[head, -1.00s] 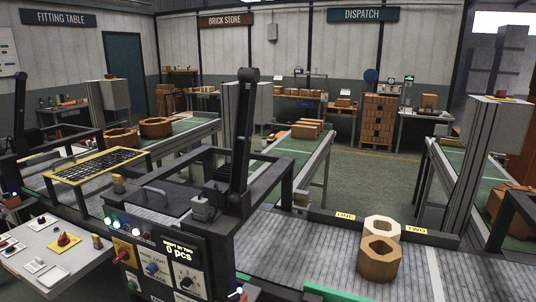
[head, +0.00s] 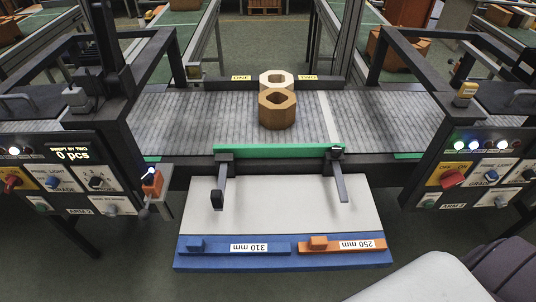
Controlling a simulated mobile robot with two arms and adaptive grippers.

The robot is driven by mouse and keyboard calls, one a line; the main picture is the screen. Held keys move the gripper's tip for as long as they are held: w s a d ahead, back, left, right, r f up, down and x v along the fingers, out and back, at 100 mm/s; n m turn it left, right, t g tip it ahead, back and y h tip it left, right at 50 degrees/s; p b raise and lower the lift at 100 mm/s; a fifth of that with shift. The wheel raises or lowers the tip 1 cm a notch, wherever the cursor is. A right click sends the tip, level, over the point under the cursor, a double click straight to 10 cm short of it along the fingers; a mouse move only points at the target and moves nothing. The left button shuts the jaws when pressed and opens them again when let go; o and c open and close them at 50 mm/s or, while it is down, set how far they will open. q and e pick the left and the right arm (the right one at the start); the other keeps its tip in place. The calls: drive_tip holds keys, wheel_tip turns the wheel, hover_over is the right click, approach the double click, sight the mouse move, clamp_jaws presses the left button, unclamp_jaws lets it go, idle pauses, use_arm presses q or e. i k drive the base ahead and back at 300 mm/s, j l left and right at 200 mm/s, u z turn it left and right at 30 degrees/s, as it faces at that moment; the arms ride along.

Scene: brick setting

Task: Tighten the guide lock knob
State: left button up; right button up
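A green guide rail (head: 278,150) runs along the near edge of the roller conveyor. Two dark brackets hold it, a left bracket (head: 219,185) and a right bracket (head: 338,178), reaching out over a pale board. The left bracket ends in a dark block that may be a knob; I cannot tell which part is the guide lock knob, or whether it is tight. A tan brick (head: 277,110) with a hexagonal hole stands on the rollers behind the rail, with a paler brick (head: 273,78) behind it. Neither of my grippers is in view.
On the pale board's (head: 275,208) blue front strip lie a blue bar marked 310 mm (head: 235,248) and an orange bar marked 250 mm (head: 345,246). Control panels stand left (head: 75,180) and right (head: 485,172). A small orange box (head: 152,183) sits beside the left panel.

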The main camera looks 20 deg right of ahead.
sight(336, 151)
drive_tip(key=k+j+z, duration=0.1)
drive_tip(key=z, duration=1.15)
drive_tip(key=k+l, duration=0.05)
drive_tip(key=l, duration=0.05)
